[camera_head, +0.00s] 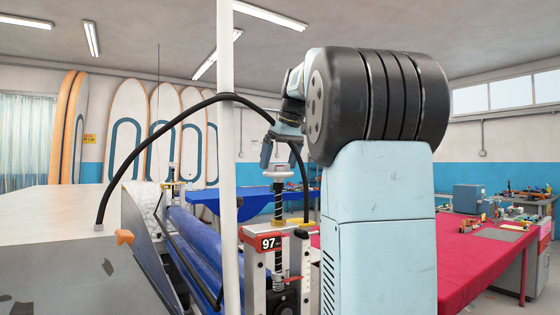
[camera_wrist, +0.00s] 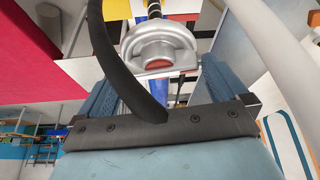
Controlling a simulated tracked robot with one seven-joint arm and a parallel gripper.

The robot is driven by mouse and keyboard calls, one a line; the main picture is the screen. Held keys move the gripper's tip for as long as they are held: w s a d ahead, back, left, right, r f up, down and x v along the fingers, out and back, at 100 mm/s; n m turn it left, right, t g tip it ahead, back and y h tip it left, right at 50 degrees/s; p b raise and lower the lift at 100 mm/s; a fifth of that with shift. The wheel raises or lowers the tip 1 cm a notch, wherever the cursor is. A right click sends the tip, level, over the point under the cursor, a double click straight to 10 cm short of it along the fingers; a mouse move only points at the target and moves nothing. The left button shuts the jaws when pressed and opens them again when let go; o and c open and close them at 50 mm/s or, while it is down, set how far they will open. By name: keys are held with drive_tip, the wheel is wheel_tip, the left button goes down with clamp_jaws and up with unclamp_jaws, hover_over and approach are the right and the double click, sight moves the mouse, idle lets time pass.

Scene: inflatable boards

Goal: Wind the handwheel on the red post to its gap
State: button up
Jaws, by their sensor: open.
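The handwheel (camera_head: 279,169) is a pale grey wheel on top of a dark threaded spindle with a coil around it. In the wrist view the handwheel (camera_wrist: 158,42) is a silver wheel with a raised hub. My gripper (camera_head: 281,155) points down just above the handwheel with its two blue fingers spread. In the wrist view the fingers of my gripper (camera_wrist: 160,76) lie to either side and a little short of the wheel. The wheel's gap cannot be made out.
Blue rollers (camera_head: 195,245) lie left of the post. A red table (camera_head: 465,255) stands right.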

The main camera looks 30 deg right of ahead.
drive_tip(key=c, duration=0.8)
drive_tip(key=shift+n+y, duration=0.4)
drive_tip(key=shift+n, duration=0.6)
drive_tip(key=o, duration=0.8)
drive_tip(key=v, duration=1.3)
drive_tip(key=shift+r, duration=0.35)
drive_tip(key=shift+f, duration=0.1)
